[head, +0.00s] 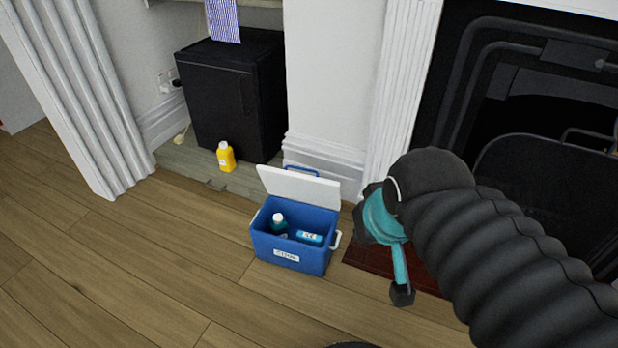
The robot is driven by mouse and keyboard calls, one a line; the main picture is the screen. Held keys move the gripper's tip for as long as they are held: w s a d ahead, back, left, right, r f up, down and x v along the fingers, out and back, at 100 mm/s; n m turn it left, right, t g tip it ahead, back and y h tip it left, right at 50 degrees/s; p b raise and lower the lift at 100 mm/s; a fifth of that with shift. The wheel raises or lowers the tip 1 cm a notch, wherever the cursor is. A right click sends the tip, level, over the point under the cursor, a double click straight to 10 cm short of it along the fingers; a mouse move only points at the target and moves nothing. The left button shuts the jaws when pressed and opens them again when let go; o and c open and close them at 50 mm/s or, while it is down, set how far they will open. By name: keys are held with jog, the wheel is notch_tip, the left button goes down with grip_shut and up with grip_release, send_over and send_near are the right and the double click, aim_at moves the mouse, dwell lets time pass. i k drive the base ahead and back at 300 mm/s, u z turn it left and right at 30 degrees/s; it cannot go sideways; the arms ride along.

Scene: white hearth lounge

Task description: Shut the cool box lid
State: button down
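The blue cool box (290,252) stands on the wooden floor near the middle of the head view. Its white lid (299,186) is raised and tilted back towards the wall. A dark teal bottle with a white cap (278,223) and a light blue item (309,238) lie inside the box. A pale handle shows at the box's right side. My gripper (402,292) is to the right of the box, apart from it, pointing downward. Only one teal finger with a dark tip shows clearly, so its opening is hidden.
A yellow bottle (226,157) stands behind the box, in front of a small black fridge (233,95). A dark fireplace (545,120) is at the right, with a dark red hearth patch (368,258) beside the box. The wooden floor (120,270) at the left and front is clear.

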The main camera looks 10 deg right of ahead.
aim_at(318, 191)
jog(key=z, duration=0.8)
jog(key=i, duration=0.7)
jog(key=u, duration=0.7)
jog(key=i, duration=0.45)
jog(key=u, duration=0.4)
